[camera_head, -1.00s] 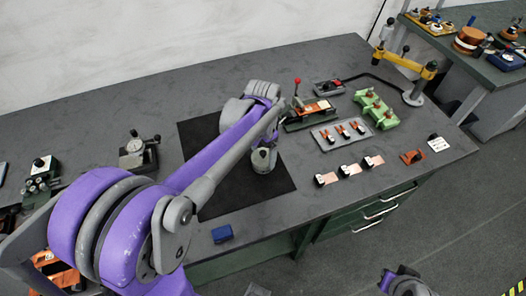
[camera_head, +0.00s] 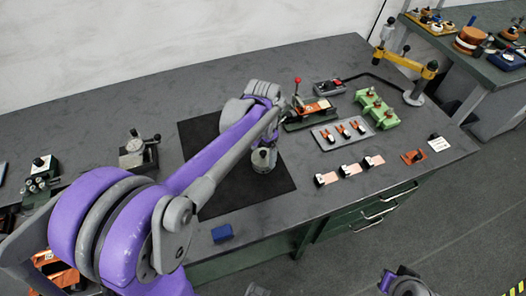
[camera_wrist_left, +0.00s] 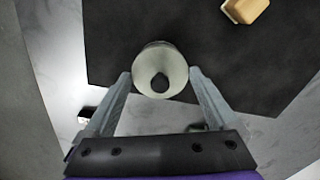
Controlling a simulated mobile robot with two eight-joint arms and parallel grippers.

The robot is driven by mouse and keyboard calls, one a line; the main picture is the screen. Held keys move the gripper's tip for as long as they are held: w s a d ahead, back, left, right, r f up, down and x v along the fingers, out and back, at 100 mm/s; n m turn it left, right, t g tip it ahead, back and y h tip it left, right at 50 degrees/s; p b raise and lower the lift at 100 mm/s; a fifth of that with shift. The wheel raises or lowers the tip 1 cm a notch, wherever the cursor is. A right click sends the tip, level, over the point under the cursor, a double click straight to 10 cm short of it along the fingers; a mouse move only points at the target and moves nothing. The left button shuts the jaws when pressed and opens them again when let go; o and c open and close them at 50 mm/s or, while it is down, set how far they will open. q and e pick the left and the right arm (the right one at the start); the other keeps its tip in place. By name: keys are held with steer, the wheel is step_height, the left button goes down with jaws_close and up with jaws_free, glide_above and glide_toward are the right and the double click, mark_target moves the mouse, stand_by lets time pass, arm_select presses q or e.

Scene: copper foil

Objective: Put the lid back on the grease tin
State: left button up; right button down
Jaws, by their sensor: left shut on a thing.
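In the left wrist view a round pale lid (camera_wrist_left: 148,58) with a dark knob sits between the fingertips of my left gripper (camera_wrist_left: 160,78), which is shut on it. In the head view my left gripper (camera_head: 268,140) is partly hidden by my own arm, over the dark mat (camera_head: 215,140). A pale round body, seemingly the grease tin (camera_head: 263,160), shows just below it on the mat. I cannot tell whether lid and tin touch. The tin is hidden under the lid in the wrist view.
A tan block (camera_wrist_left: 246,10) lies on the mat near the lid. A blue block (camera_head: 222,233) is at the bench's front edge. A grey tray (camera_head: 341,134), green blocks (camera_head: 376,109) and a red-knobbed fixture (camera_head: 310,110) stand to the right. The mat's front part is clear.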

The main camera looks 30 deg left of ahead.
arm_select(q)
steer(key=shift+f, duration=0.1)
stand_by(0.7)
steer(key=o, duration=1)
steer(key=shift+c, duration=0.2)
steer(key=shift+r+p, duration=1.9)
steer(key=shift+r, duration=1.65)
arm_select(e)
steer(key=r, duration=0.1)
steer(key=w+r, duration=0.1)
steer(key=r, duration=0.3)
steer(key=shift+w, duration=0.4)
arm_select(q)
jaws_close()
steer(key=shift+f, duration=0.25)
arm_select(e)
steer(key=shift+s+f, duration=0.1)
steer(key=shift+f, duration=0.05)
